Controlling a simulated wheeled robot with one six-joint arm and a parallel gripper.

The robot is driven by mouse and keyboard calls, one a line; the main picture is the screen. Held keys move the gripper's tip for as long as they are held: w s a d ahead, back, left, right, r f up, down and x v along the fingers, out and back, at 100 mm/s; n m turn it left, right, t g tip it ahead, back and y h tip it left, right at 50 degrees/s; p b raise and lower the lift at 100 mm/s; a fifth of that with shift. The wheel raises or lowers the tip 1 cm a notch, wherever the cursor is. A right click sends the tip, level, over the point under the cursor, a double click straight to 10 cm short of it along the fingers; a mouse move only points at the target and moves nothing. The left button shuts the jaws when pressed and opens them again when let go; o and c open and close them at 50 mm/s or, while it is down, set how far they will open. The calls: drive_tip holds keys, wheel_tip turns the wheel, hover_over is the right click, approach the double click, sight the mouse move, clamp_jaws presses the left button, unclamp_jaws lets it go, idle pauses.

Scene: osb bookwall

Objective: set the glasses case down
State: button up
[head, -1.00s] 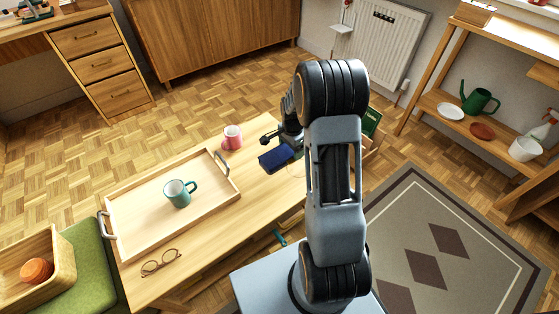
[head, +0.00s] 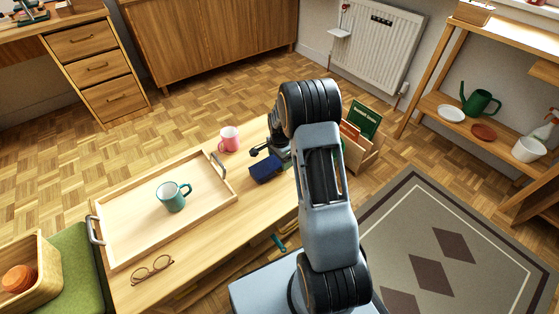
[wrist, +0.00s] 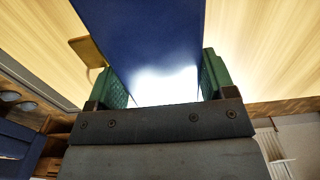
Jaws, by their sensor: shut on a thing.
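The glasses case (head: 266,169) is dark blue and box-like. It is at the right part of the wooden table (head: 215,222) in the head view. My gripper (wrist: 155,85) is shut on it, with a green finger pad on each side in the wrist view. There the blue case (wrist: 150,30) fills the space between the fingers and runs out of the top of the picture. I cannot tell whether the case touches the tabletop.
A wooden tray (head: 122,258) with a teal mug (head: 173,197) is to the left. A pink mug (head: 229,139) stands behind the case. Glasses (head: 151,270) lie at the front left. Bare tabletop lies between tray and case. A crate (head: 362,153) is to the right.

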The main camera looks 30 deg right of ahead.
drive_tip(key=o, duration=1.2)
drive_tip(key=shift+f, duration=0.1)
wheel_tip(320, 180, up, 12)
drive_tip(key=p, duration=0.5)
drive_tip(key=s+a+r+n+t, duration=0.1)
drive_tip(key=s+a+r+n, duration=0.6)
drive_tip(key=s+r, duration=0.3)
drive_tip(key=s+a+r+n+t, duration=0.1)
drive_tip(key=s+a+r+n, duration=0.1)
drive_tip(key=s+n, duration=0.2)
drive_tip(key=s+a+r+n, duration=0.2)
drive_tip(key=s+n, duration=0.2)
drive_tip(key=s, duration=0.3)
drive_tip(key=shift+s+a+n+t, duration=0.3)
drive_tip(key=shift+a+n+t, duration=0.1)
